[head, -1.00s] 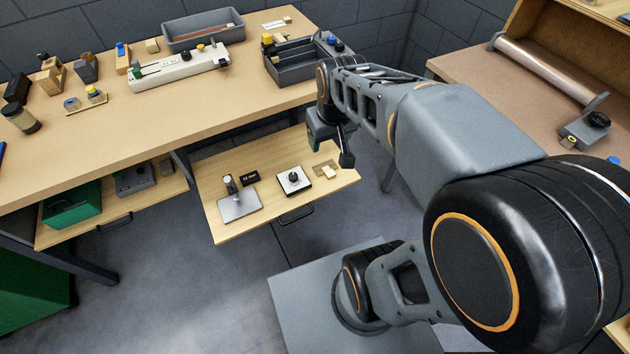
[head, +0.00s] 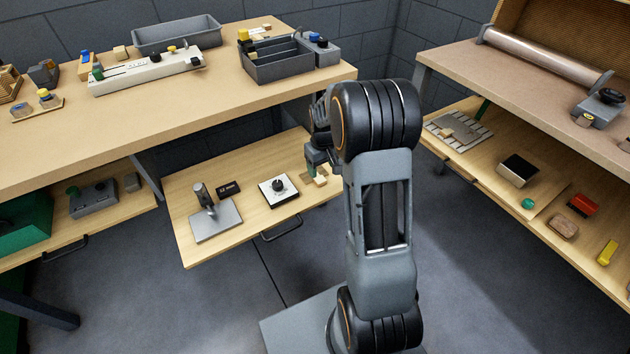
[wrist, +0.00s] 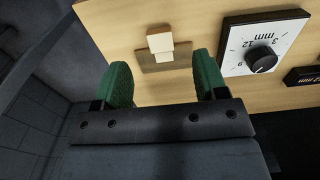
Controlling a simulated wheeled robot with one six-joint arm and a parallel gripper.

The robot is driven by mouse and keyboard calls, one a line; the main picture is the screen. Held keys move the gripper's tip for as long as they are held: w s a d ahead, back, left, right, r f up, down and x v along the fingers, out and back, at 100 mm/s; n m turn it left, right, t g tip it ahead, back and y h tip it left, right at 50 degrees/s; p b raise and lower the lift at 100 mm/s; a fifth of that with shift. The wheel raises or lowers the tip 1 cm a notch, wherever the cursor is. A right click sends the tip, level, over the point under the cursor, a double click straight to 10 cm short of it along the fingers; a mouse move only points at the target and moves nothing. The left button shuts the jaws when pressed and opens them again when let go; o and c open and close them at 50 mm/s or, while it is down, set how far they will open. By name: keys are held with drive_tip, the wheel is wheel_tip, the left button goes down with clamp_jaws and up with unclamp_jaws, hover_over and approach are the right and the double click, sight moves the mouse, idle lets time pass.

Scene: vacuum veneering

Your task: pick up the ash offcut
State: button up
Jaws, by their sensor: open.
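The ash offcut appears as a small pale wood block (head: 320,181) near the right end of the pulled-out drawer board (head: 250,178). In the wrist view the pale block (wrist: 160,41) lies on a darker brown patch (wrist: 148,62), with a narrower pale part on its near side. My gripper (wrist: 163,62) is open, its two green-padded fingers spread either side of the block in the picture, with nothing between them. In the head view my gripper (head: 314,160) is just above and left of the block, partly hidden by my arm.
A dial plate with a black knob (head: 279,189) lies left of the block. A black label (head: 229,188) and a grey metal stand (head: 215,222) are farther left. The workbench edge (head: 200,123) overhangs behind. Another open shelf (head: 480,166) is at right.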

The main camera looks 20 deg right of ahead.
sight(322, 182)
drive_tip(key=shift+w+d+f+b, duration=0.1)
drive_tip(key=shift+f+b, duration=0.9)
drive_tip(key=shift+f, duration=2.5)
drive_tip(key=c, duration=1.1)
drive_tip(key=shift+r, duration=0.15)
